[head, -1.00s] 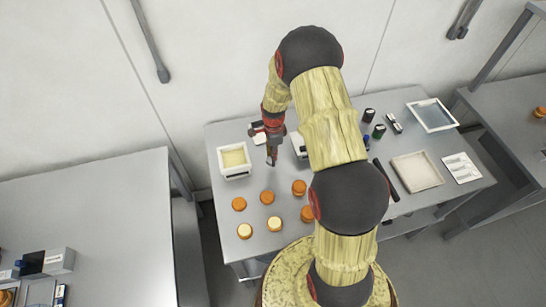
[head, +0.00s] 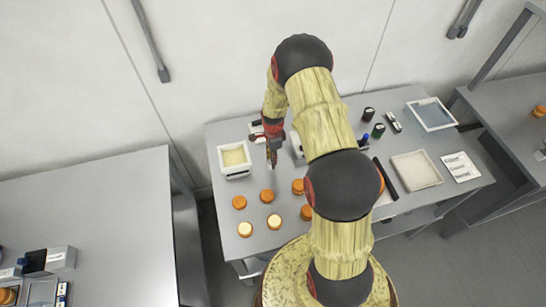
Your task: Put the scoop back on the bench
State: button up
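My gripper (head: 272,162) is above the left part of the metal bench (head: 215,210), just right of a white tub (head: 235,172) with pale yellow contents. It points down and is too small in view to tell whether it is open or shut. I cannot make out the scoop; it may be hidden by the gripper or arm. Several orange round jars stand in front of the gripper, such as this jar (head: 266,195). Two jars, at the left front (head: 245,229) and beside it (head: 274,222), show pale tops.
My arm covers the bench's middle. Another table (head: 90,215) stands at left.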

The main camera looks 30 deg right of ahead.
jog(key=shift+o, duration=1.2)
jog(key=shift+r, duration=0.15)
jog(key=shift+w+r, duration=0.1)
jog(key=shift+r, duration=0.2)
notch_tip(320, 180, up, 12)
jog(key=shift+f+b, duration=0.15)
jog(key=shift+b, duration=0.65)
jog(key=s+a+r+n+t, duration=0.1)
jog(key=s+a+r+n, duration=0.15)
jog(key=r, duration=0.45)
jog(key=s+a+r+n+t, duration=0.1)
jog(key=s+a+r+n, duration=0.15)
jog(key=r, duration=0.45)
jog(key=s+a+r+n, duration=0.2)
jog(key=a+r+n, duration=0.15)
jog(key=r, duration=0.35)
jog(key=s+a+r+n+t, duration=0.1)
jog(key=s+a+r+n, duration=0.1)
jog(key=s, duration=0.4)
jog(key=s+a+r+n+t, duration=0.1)
jog(key=s+a+r+n, duration=0.2)
jog(key=s+r+n, duration=0.2)
jog(key=s+a+r+n+t, duration=0.1)
jog(key=s+a+r+n, duration=0.1)
jog(key=s+n, duration=0.3)
jog(key=s+r, duration=0.1)
jog(key=s, duration=0.2)
jog(key=shift+a+r+n+t, duration=0.15)
jog(key=shift+r+n+t, duration=0.05)
jog(key=shift+n+t, duration=0.15)
